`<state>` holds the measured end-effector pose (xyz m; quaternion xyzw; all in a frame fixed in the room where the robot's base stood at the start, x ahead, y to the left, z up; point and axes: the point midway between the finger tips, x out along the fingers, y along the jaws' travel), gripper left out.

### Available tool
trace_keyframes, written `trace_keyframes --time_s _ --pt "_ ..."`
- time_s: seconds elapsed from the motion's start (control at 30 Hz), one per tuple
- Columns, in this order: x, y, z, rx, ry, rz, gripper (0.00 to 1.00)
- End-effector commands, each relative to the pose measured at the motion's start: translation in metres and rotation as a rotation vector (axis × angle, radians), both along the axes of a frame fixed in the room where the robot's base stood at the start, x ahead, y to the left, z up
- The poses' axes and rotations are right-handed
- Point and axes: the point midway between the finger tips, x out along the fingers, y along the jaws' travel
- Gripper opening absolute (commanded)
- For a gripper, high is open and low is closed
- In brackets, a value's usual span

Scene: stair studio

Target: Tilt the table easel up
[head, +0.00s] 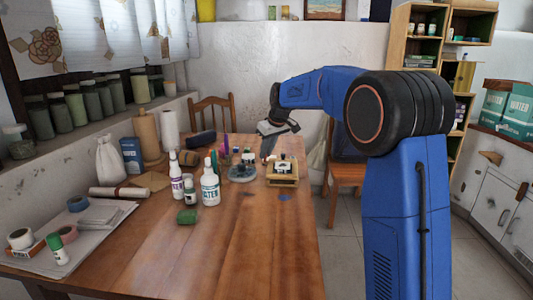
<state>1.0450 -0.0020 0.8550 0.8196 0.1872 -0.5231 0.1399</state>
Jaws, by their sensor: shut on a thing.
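The table easel (284,181) is a small light wooden frame near the far right edge of the wooden table. A small dark and white item shows on it, too small to make out. My gripper (267,156) reaches down from the upper right to the easel's back left corner. Its fingers are shut there, on what appears to be the easel's edge. The exact contact is too small to see. The easel looks low; its tilt is hard to tell.
A grey round palette (242,174) sits just left of the easel. The table's (240,250) front middle is clear. A wooden chair (346,175) stands behind right.

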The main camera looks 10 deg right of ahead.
Motion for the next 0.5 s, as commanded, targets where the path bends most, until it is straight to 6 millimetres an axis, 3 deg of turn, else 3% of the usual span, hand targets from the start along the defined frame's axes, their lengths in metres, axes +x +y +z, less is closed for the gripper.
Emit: trace_keyframes --time_s 0.5 --pt "-0.018 0.006 0.024 -0.070 -0.216 0.001 0.00"
